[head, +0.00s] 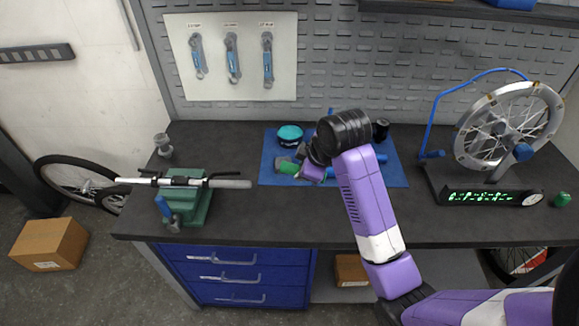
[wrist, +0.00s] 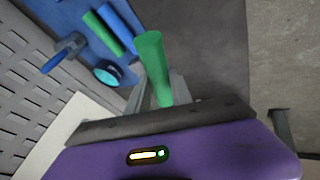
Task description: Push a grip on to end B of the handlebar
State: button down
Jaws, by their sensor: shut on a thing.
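My gripper (wrist: 155,92) is shut on a green grip (wrist: 153,60), which sticks out beyond the fingers. In the head view my gripper (head: 298,170) is over the left part of the blue mat, with the held grip just left of it. The handlebar (head: 215,184) lies across a green clamp stand (head: 197,207) at the bench's left, apart from my gripper. Its right end is thick and grey, its left end pale. I cannot read which end is B. Another green grip (wrist: 110,30) and a blue grip (wrist: 122,16) lie on the mat.
A teal-topped tin (head: 289,135) stands on the blue mat (head: 395,172). A wheel truing stand (head: 500,140) with a lit display is at the right. A small grey cup (head: 163,145) stands behind the handlebar. The bench front between clamp and mat is clear.

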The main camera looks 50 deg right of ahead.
jog(key=w+a+n, duration=0.1)
jog(key=n, duration=0.1)
jog(key=w+a+n+t+y, duration=0.1)
jog(key=a+n, duration=0.1)
jog(key=shift+a+r, duration=0.1)
jog(key=shift+r, duration=0.1)
jog(key=shift+f, duration=0.1)
jog(key=f+b, duration=0.1)
jog(key=w+f+b, duration=0.1)
jog(key=f, duration=0.1)
jog(key=a+f+b, duration=0.1)
jog(key=b, duration=0.1)
jog(key=shift+w+a+f, duration=0.1)
jog(key=shift+w+f, duration=0.2)
jog(key=shift+f, duration=0.05)
jog(key=shift+w+a+p, duration=0.3)
jog(key=shift+w+a, duration=0.4)
jog(key=shift+w, duration=0.15)
dwell(1.0)
jog(key=shift+w+a, duration=0.2)
jog(key=shift+w, duration=0.1)
jog(key=shift+w+a+p, duration=0.3)
jog(key=shift+w+a, duration=0.2)
jog(key=shift+w, duration=0.15)
dwell(0.3)
